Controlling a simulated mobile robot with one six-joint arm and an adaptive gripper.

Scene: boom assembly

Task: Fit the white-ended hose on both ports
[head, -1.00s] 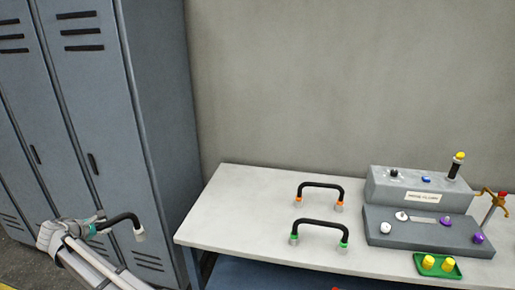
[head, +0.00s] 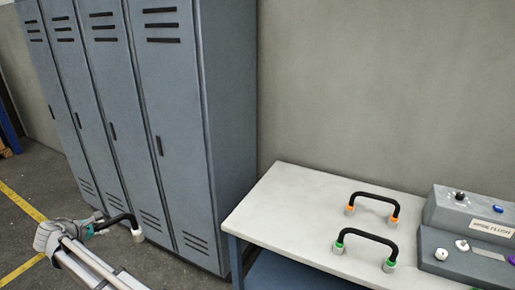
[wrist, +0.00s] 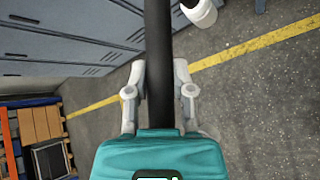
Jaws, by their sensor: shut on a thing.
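My gripper (head: 88,230) is at the lower left of the head view, in front of the lockers and away from the table. It is shut on the black hose with a white end, the white-ended hose (head: 122,217). The wrist view shows the black tube (wrist: 158,60) between the two fingers (wrist: 160,95), with a white end (wrist: 200,12) at the top. The grey fixture (head: 472,222) at the right edge of the table has a white port (head: 462,245) and a second white piece (head: 441,254). The fixture's right part is cut off.
An orange-ended hose (head: 374,196) and a green-ended hose (head: 366,236) stand on the white table (head: 290,205). Grey lockers (head: 170,130) stand to its left. Open floor with yellow lines (head: 22,200) lies at the far left.

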